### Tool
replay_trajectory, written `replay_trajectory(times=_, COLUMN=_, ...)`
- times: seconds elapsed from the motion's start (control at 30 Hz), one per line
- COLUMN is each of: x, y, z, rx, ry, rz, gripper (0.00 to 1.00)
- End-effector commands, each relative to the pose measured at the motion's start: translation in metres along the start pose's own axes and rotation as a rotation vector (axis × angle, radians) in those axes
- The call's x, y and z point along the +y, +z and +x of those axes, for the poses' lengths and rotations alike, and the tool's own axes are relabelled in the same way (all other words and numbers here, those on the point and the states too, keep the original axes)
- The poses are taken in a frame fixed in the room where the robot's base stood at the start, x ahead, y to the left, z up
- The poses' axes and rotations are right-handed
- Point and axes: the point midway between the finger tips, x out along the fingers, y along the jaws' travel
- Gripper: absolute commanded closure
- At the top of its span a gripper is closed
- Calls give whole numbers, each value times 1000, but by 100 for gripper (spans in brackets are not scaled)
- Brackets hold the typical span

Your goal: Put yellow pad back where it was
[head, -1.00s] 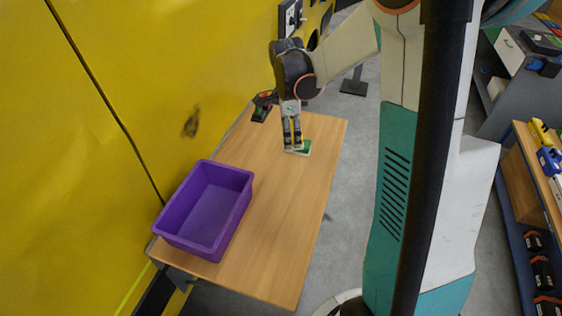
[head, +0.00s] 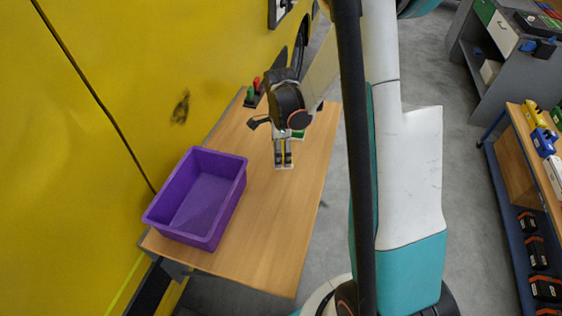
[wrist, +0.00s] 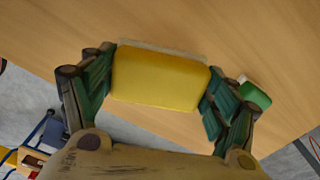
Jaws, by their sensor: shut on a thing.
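The yellow pad (wrist: 160,80) is a block with a paler layer along its far edge. In the wrist view it sits between the two green fingers of my gripper, which is shut on it. In the head view my gripper (head: 284,163) points down over the wooden table (head: 255,235), right of the purple bin. The fingers mostly hide the pad there. I cannot tell whether the pad touches the table.
A green and white block (wrist: 255,95) lies on the table beside my right finger; it also shows behind my gripper in the head view (head: 298,134). The purple bin (head: 178,232) stands at the table's near left, against the yellow wall (head: 80,130). The near tabletop is clear.

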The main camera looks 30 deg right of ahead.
Motion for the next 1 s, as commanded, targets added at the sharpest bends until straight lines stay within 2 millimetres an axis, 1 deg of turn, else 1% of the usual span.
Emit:
replay_trajectory(times=0.17, x=0, y=0, z=11, rx=0, ry=0, rz=0, gripper=43)
replay_trajectory(times=0.4, x=0, y=0, z=44, rx=0, ry=0, rz=0, gripper=43)
replay_trajectory(times=0.47, x=1, y=0, z=47, rx=0, ry=0, rz=0, gripper=43)
replay_trajectory(times=0.5, x=1, y=0, z=47, rx=0, ry=0, rz=0, gripper=46)
replay_trajectory(times=0.7, x=1, y=0, z=46, rx=0, ry=0, rz=0, gripper=46)
replay_trajectory(times=0.73, x=1, y=0, z=46, rx=0, ry=0, rz=0, gripper=16)
replay_trajectory(times=0.77, x=1, y=0, z=46, rx=0, ry=0, rz=0, gripper=9)
replay_trajectory(times=0.8, x=1, y=0, z=46, rx=0, ry=0, rz=0, gripper=0)
replay_trajectory(times=1.0, x=1, y=0, z=46, rx=0, ry=0, rz=0, gripper=0)
